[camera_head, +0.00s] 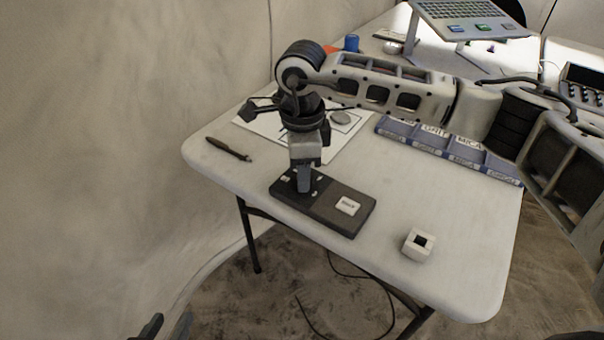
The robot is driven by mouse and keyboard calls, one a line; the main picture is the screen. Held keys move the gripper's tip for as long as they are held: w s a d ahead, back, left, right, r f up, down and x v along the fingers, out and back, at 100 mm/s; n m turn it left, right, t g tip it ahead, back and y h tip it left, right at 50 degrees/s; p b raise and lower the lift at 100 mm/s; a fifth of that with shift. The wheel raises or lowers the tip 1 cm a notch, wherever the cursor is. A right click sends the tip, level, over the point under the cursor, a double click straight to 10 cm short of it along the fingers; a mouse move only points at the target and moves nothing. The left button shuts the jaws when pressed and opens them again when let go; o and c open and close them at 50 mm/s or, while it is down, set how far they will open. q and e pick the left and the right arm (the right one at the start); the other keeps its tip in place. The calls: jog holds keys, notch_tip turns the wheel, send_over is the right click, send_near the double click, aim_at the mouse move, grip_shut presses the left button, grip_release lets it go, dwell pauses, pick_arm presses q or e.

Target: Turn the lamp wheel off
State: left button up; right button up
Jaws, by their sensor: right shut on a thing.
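A dark flat base (331,208) with a white label (348,206) lies near the table's left front edge. My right gripper (304,188) points down onto the left part of this base. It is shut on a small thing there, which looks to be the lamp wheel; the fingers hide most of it. The lamp's lit state cannot be told. Two dark fingertips of my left gripper (167,328) show at the bottom edge, apart and empty, off the table and far from the base.
A white block with a square hole (417,245) stands right of the base. A dark pen-like tool (229,149) lies at left. Behind are a white sheet (262,124) with a grey stone, a blue labelled tray (459,152) and a laptop stand (470,53).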

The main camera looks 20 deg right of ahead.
jog(key=shift+w+n+b, duration=0.1)
jog(key=shift+n+b, duration=0.25)
jog(key=shift+n, duration=0.25)
jog(key=shift+r+n, duration=0.15)
jog(key=shift+n, duration=0.15)
jog(key=o, duration=1)
notch_tip(320, 180, up, 16)
jog(key=shift+f+p, duration=0.1)
jog(key=shift+p, duration=0.3)
